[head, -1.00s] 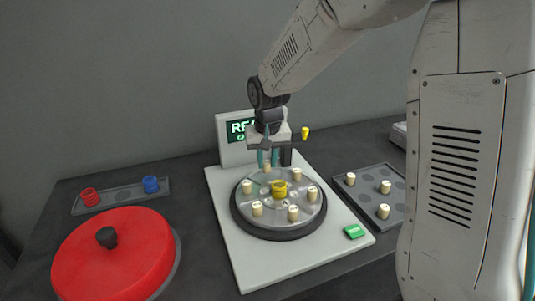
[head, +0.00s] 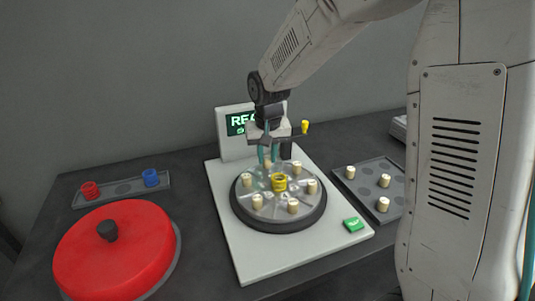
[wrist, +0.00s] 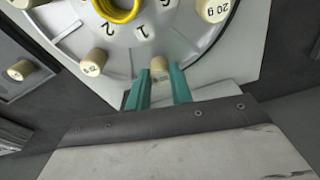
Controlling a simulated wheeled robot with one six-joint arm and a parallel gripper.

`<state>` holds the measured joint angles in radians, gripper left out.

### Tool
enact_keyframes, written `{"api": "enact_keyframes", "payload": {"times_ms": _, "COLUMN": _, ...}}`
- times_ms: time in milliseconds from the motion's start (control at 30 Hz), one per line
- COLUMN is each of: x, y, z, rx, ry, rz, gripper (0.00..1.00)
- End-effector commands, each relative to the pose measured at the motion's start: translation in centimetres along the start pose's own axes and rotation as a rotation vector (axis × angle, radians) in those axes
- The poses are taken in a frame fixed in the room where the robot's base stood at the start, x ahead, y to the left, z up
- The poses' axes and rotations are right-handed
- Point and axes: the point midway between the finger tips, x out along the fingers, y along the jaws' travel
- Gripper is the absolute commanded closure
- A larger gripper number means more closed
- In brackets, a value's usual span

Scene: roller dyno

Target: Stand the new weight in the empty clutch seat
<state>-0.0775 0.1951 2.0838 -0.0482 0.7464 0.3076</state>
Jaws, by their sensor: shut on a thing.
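My gripper (head: 267,157) is at the far rim of the round clutch plate (wrist: 118,52), pointing down. In the wrist view its teal fingers (wrist: 160,74) are shut on a cream weight (wrist: 159,64), near the number 1 on the plate. I cannot tell whether its foot touches the seat. Several cream weights stand upright around the plate, among them one marked 20 g (wrist: 212,8) and one beside number 2 (wrist: 93,62). A yellow ring (head: 279,183) sits at the hub. The seat under the held weight is hidden.
A grey tray (head: 366,165) with upright weights lies right of the white base. A green button (head: 353,225) is at its near right corner. A screen (head: 238,122) stands behind the plate. A red lid (head: 120,255) and a tray (head: 112,197) with red and blue rings are left.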

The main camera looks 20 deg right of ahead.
Motion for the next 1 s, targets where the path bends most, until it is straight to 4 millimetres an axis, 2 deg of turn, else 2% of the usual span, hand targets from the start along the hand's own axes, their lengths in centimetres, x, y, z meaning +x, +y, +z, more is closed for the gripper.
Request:
{"api": "enact_keyframes", "payload": {"times_ms": 700, "x": 1.0, "y": 0.0, "z": 0.1, "rx": 0.0, "ry": -0.001, "rz": 0.0, "gripper": 0.99}}
{"api": "enact_keyframes", "payload": {"times_ms": 733, "x": 1.1, "y": 0.0, "z": 0.1, "rx": 0.0, "ry": 0.0, "rz": 0.0, "gripper": 0.75}}
{"api": "enact_keyframes", "payload": {"times_ms": 800, "x": 1.0, "y": 0.0, "z": 0.1, "rx": 0.0, "ry": 0.0, "rz": 0.0, "gripper": 0.56}}
{"api": "enact_keyframes", "payload": {"times_ms": 833, "x": 1.0, "y": 0.0, "z": 0.1, "rx": 0.0, "ry": 0.0, "rz": 0.0, "gripper": 0.53}}
{"api": "enact_keyframes", "payload": {"times_ms": 1000, "x": 1.0, "y": 0.0, "z": 0.1, "rx": 0.0, "ry": 0.0, "rz": 0.0, "gripper": 0.53}}
